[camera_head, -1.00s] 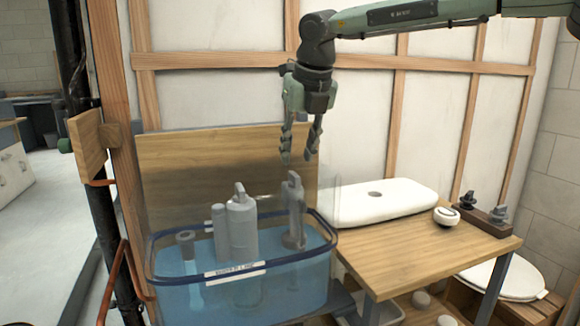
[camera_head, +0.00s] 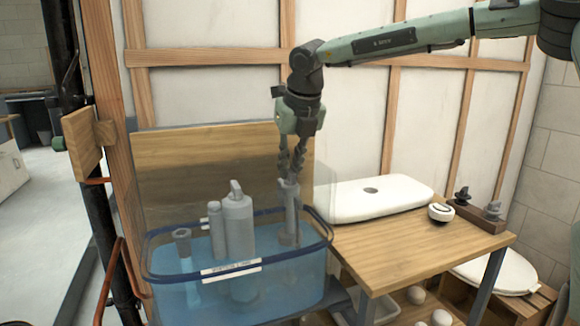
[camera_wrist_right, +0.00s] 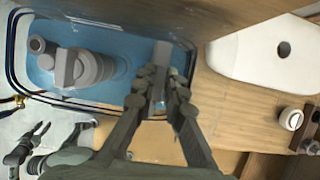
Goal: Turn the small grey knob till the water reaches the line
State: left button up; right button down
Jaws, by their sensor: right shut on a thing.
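A clear tank (camera_head: 316,285) holds blue water (camera_head: 185,297), with a dark blue line around its wall and a white label (camera_head: 230,269) at the front. The exact gap between water surface and line is hard to judge. Inside stand a thick grey cylinder (camera_head: 238,222), a slimmer grey part (camera_head: 183,250) and a grey upright post (camera_head: 289,228) topped by the small grey knob (camera_head: 289,189). My right gripper (camera_head: 290,176) points down and is shut on the knob, whose sides its fingers partly cover. My left gripper (camera_wrist_right: 36,135) shows in the wrist view, fingers spread and empty.
A wooden bench (camera_head: 400,258) right of the tank carries a white tank lid (camera_head: 375,198), a round white part (camera_head: 440,212) and a rack with dark fittings (camera_head: 480,212). A wooden board stands behind the tank. A white toilet seat (camera_head: 500,275) is at the far right.

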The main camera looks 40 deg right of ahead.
jog(key=shift+f+n, duration=0.1)
jog(key=shift+n, duration=0.2)
jog(key=n+y, duration=0.1)
jog(key=n, duration=0.1)
jog(key=shift+s+n, duration=0.1)
jog(key=shift+n, duration=0.2)
jog(key=shift+n+y, duration=0.3)
jog(key=shift+n, duration=0.5)
jog(key=shift+n+y+p, duration=0.5)
jog(key=shift+n, duration=0.5)
pick_arm(q)
jog(key=shift+s+a+f, duration=0.1)
jog(key=shift+s+f, duration=0.35)
jog(key=shift+f, duration=0.35)
jog(key=shift+s+a+f, duration=0.15)
jog(key=shift+s+f, duration=0.35)
jog(key=shift+f, duration=0.25)
jog(key=shift+s+a+f, duration=0.1)
jog(key=shift+s+f, duration=0.35)
jog(key=shift+f, duration=0.35)
pick_arm(e)
jog(key=shift+f+n+g+y, duration=0.15)
jog(key=shift+n+g+y, duration=0.15)
jog(key=shift+n, duration=0.7)
jog(key=shift+s, duration=0.1)
jog(key=c, duration=1.6)
grip_release()
